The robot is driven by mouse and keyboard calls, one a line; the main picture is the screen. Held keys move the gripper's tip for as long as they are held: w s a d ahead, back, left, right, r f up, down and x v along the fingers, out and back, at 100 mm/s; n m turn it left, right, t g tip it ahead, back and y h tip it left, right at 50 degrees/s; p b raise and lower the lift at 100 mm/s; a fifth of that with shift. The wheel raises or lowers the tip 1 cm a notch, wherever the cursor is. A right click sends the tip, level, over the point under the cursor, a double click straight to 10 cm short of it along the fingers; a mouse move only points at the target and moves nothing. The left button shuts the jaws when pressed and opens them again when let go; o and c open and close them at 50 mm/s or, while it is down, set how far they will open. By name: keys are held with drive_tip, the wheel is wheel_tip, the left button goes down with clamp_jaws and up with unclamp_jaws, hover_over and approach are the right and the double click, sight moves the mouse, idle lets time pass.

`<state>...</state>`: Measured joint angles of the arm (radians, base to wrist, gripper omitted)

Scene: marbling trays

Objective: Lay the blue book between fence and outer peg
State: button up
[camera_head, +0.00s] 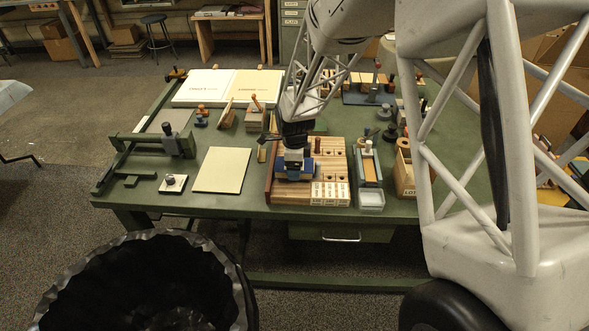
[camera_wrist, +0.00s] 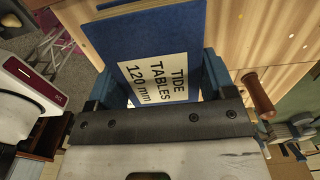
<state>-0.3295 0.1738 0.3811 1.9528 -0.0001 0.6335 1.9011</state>
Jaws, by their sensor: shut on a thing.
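My gripper (camera_head: 294,168) is over the left part of a striped wooden board (camera_head: 335,165) on the green table. It is shut on the blue book (camera_wrist: 150,35), whose white label reads "TIDE TABLES 120 mm". The blue fingers stand at both sides of the book in the wrist view. In the head view the gripper mostly hides the book, and I cannot tell whether it touches the board. A dark reddish strip (camera_head: 270,184), perhaps the fence, runs along the board's left edge. A brown peg (camera_wrist: 258,94) stands just right of the right finger. I cannot tell which peg is the outer one.
A cream sheet (camera_head: 222,170) lies left of the board. A blue-edged narrow tray (camera_head: 368,166) and a wooden box (camera_head: 405,170) stand to its right. Small tools and wooden blocks stand behind. White labelled cards (camera_head: 330,193) lie at the board's front right.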

drive_tip(key=shift+f, duration=0.85)
drive_tip(key=shift+f, duration=0.1)
drive_tip(key=o, duration=1)
drive_tip(key=shift+c, duration=0.2)
drive_tip(key=shift+r, duration=6.1)
drive_tip(key=shift+r, duration=0.1)
